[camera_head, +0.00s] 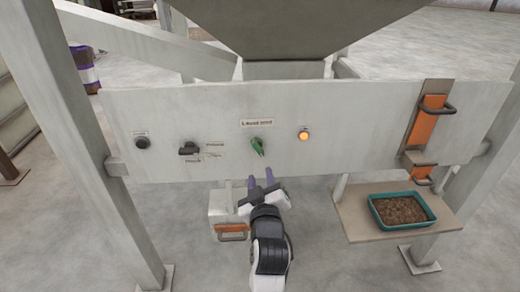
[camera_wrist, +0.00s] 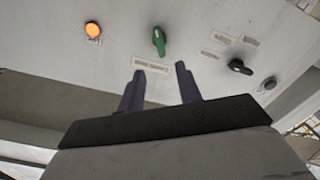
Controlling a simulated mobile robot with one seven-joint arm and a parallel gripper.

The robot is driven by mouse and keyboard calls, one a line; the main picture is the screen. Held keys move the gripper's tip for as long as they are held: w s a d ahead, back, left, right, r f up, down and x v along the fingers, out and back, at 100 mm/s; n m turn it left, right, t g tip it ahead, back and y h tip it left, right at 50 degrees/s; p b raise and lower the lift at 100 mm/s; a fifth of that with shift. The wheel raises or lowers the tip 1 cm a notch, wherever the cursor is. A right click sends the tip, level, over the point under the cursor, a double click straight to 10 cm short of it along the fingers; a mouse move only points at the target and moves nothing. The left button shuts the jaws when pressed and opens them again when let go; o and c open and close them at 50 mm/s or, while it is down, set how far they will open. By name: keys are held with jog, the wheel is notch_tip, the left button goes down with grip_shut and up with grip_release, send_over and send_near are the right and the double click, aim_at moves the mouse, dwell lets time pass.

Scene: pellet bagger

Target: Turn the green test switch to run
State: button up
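The green test switch (camera_head: 257,146) is a small knob on the grey panel, below a printed label, in the head view. It tilts a little from upright. In the wrist view the green switch (camera_wrist: 159,41) shows beyond my fingertips, with a white label beneath it. My gripper (camera_head: 260,183) is just below the switch in the head view, its two purple fingers pointing up at the panel. In the wrist view my gripper (camera_wrist: 158,70) has its fingers spread with nothing between them. The fingers look apart from the switch.
An orange lit lamp (camera_head: 304,134) is right of the switch. A black selector (camera_head: 188,149) and a black button (camera_head: 142,142) are to the left. An orange-handled latch (camera_head: 428,120) is at the panel's right. A shelf (camera_head: 352,224) carries a teal tray (camera_head: 380,222) of pellets.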

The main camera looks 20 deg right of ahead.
aim_at(257, 150)
jog(key=p+x, duration=0.3)
jog(key=x, duration=0.9)
grip_shut()
